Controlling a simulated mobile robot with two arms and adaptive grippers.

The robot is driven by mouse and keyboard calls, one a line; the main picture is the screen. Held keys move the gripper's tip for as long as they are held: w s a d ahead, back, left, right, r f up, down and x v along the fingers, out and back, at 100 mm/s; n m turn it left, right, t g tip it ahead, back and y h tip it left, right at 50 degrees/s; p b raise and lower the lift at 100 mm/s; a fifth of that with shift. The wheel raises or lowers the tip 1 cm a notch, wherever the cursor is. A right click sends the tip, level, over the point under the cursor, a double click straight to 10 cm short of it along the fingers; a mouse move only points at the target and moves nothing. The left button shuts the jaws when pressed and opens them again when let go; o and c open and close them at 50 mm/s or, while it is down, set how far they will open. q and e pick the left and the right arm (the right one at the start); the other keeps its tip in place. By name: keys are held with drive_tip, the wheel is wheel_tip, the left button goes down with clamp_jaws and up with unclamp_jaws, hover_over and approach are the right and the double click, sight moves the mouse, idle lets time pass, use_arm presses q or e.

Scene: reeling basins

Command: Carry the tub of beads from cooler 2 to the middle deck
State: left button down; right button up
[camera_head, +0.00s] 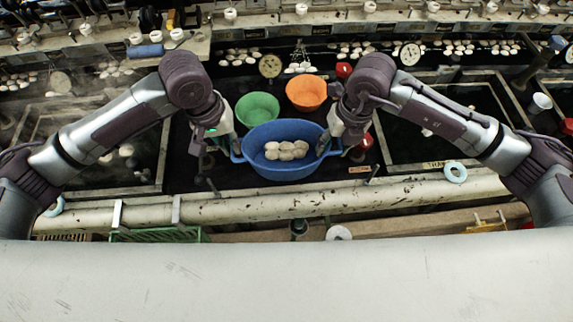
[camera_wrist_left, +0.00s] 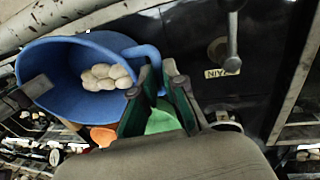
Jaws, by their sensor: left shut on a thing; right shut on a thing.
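A wide blue tub (camera_head: 283,170) with two side handles sits or hangs above the dark middle deck (camera_head: 232,188); I cannot tell whether its base touches. Several pale, rounded lumps (camera_head: 286,150) lie in it, looking more like cocoons than beads. My left gripper (camera_head: 233,152) is shut on the tub's left handle. My right gripper (camera_head: 336,146) is shut on its right handle, with the arm partly hiding the grip. In the left wrist view the tub (camera_wrist_left: 62,92) appears tilted by the camera angle, and my left gripper (camera_wrist_left: 163,78) pinches its handle (camera_wrist_left: 143,52).
A green bowl (camera_head: 257,107) and an orange bowl (camera_head: 306,92) stand just behind the tub. Dark water basins lie to the left (camera_head: 100,165) and right (camera_head: 440,120). A worn pale pipe (camera_head: 270,205) runs along the front edge. A small lever stands on the deck, left of the tub.

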use_arm(q)
drive_tip(key=shift+w+a+f+b, duration=0.1)
drive_tip(key=shift+a+f+b, duration=0.2)
drive_tip(key=shift+f, duration=0.25)
use_arm(e)
drive_tip(key=shift+d+f, duration=0.3)
drive_tip(key=shift+f, duration=0.4)
use_arm(q)
drive_tip(key=c, duration=1.7)
unclamp_jaws()
drive_tip(key=shift+f, duration=0.15)
use_arm(e)
drive_tip(key=o, duration=0.8)
drive_tip(key=shift+f, duration=0.1)
use_arm(q)
drive_tip(key=o, duration=0.5)
drive_tip(key=shift+d+r, duration=0.1)
drive_tip(key=shift+r, duration=0.1)
use_arm(e)
drive_tip(key=o, duration=0.5)
drive_tip(key=shift+s+a+r, duration=0.1)
drive_tip(key=shift+r, duration=0.1)
drive_tip(key=shift+c, duration=0.2)
use_arm(q)
drive_tip(key=shift+d, duration=0.1)
